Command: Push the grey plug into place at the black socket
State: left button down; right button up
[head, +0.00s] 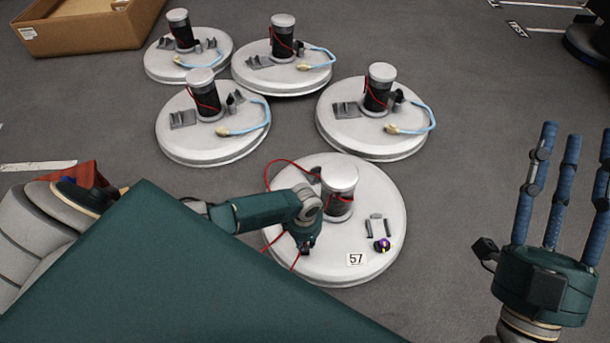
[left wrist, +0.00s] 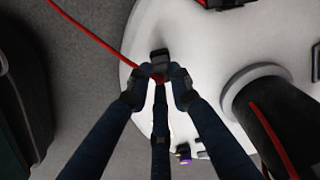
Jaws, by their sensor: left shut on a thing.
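My left gripper (head: 303,243) reaches down over the left part of the nearest white round tank lid (head: 330,270). In the left wrist view its fingertips (left wrist: 160,84) close around a small dark grey block, which I take as the grey plug (left wrist: 160,57). A red cable runs to it from the upper left; the fingers hide part of it. A black part with red on it (left wrist: 220,3) shows at the top edge of the left wrist view; I cannot tell whether it is the black socket. My right gripper (head: 572,145) is open and empty, fingers upright, beside the lid.
The nearest lid carries a column with a pale cap (head: 339,178), two small grey posts (head: 376,225), a purple and black round part (head: 382,244) and a "57" label (head: 356,259). Several similar lids stand behind. A cardboard box (head: 85,30) is at the upper left.

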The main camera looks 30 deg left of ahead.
pick_arm(q)
jog(key=shift+f, duration=0.3)
jog(key=c, duration=1.6)
grip_release()
jog(key=shift+o, duration=0.6)
pick_arm(e)
jog(key=shift+s+d+r+t+y, duration=0.1)
jog(key=shift+s+r+t+y, duration=0.35)
jog(key=shift+s+r, duration=0.5)
pick_arm(q)
jog(key=shift+o, duration=0.2)
jog(key=o, duration=0.4)
jog(key=shift+o, duration=0.2)
pick_arm(e)
jog(key=shift+w, duration=0.1)
